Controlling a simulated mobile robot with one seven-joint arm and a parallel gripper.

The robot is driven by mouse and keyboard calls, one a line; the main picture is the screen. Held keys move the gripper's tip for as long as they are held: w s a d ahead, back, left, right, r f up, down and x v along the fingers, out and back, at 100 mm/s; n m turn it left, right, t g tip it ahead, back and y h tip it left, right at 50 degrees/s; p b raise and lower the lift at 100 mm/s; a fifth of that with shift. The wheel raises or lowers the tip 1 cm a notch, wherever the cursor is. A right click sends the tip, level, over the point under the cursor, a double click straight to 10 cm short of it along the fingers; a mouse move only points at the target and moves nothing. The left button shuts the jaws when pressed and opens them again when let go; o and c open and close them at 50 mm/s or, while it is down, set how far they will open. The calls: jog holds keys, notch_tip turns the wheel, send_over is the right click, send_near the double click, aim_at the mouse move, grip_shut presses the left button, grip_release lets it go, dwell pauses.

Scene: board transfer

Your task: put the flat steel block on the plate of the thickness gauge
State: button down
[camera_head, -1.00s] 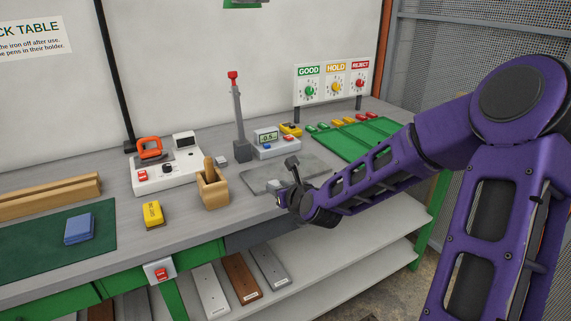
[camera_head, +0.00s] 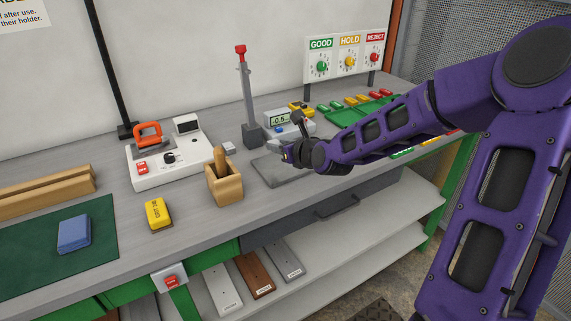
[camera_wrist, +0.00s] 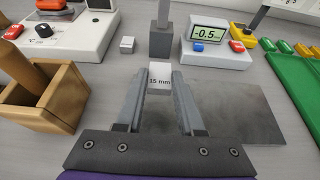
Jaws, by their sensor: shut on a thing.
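My gripper (camera_wrist: 164,92) is shut on a small pale steel block marked "15 mm" (camera_wrist: 160,77), held between the fingertips in the wrist view. In the head view my gripper (camera_head: 287,155) is over the back part of a flat grey slab (camera_head: 279,174), and the block is hard to make out there. The thickness gauge has an upright post with a red top (camera_head: 246,95) and a readout box showing -0.5 (camera_head: 283,122). In the wrist view the block is in front of the post's foot (camera_wrist: 160,42); whether they touch cannot be told.
A small grey cube (camera_wrist: 127,45) lies left of the post. The slab's right part is bare.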

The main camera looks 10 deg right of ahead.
aim_at(280, 171)
jog(key=shift+f+b, duration=0.8)
jog(key=shift+f, duration=2.15)
jog(key=shift+f, duration=0.15)
jog(key=c, duration=0.5)
grip_release()
jog(key=shift+r, duration=0.2)
jog(key=p+v, duration=0.4)
jog(key=v, duration=0.6)
jog(key=shift+s+d+r, duration=0.1)
jog(key=shift+s+r, duration=0.05)
jog(key=shift+v, duration=0.75)
jog(key=shift+s, duration=0.1)
jog(key=shift+f, duration=0.2)
